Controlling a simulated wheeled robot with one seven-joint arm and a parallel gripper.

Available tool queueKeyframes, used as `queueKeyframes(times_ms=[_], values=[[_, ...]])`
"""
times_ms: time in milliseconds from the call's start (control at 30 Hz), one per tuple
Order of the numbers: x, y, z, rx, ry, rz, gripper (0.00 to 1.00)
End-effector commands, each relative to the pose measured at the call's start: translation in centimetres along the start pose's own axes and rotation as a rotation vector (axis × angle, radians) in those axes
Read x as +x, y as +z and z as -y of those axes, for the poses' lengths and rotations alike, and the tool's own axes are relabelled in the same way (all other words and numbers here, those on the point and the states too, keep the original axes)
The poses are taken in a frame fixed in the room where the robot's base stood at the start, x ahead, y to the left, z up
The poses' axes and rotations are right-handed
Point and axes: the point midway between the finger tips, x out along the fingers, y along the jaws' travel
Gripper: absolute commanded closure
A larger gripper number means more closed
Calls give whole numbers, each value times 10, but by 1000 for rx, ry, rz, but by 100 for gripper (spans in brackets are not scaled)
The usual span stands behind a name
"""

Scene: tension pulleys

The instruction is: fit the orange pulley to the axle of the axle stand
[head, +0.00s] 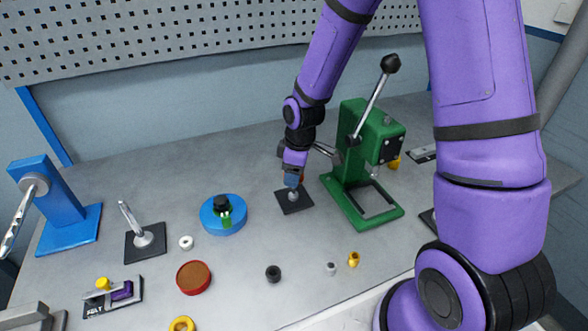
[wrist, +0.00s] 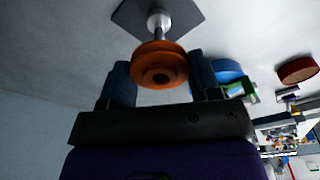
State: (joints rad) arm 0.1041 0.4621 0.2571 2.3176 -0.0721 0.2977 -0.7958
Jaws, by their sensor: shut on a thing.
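My gripper (head: 292,181) is over a dark square base with a silver post, the axle stand (head: 290,207), in the head view. In the wrist view my gripper (wrist: 158,80) is shut on the orange pulley (wrist: 160,66), held between its two dark fingers. The fingers and arm mostly hide the pulley in the head view.
A green press (head: 352,170) stands close at the right. A blue round block (head: 208,222) is at the left, with a second dark-based stand (head: 145,254) beyond it. A red-rimmed disc (head: 193,278) and several small parts lie in front. Bare table lies between.

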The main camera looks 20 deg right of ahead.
Motion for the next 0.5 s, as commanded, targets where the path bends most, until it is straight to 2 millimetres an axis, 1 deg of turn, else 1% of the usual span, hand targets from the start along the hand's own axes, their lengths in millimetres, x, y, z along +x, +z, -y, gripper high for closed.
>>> queueKeyframes(times_ms=[500], values=[[15, 2, 0, 0, -1, 1, 68]])
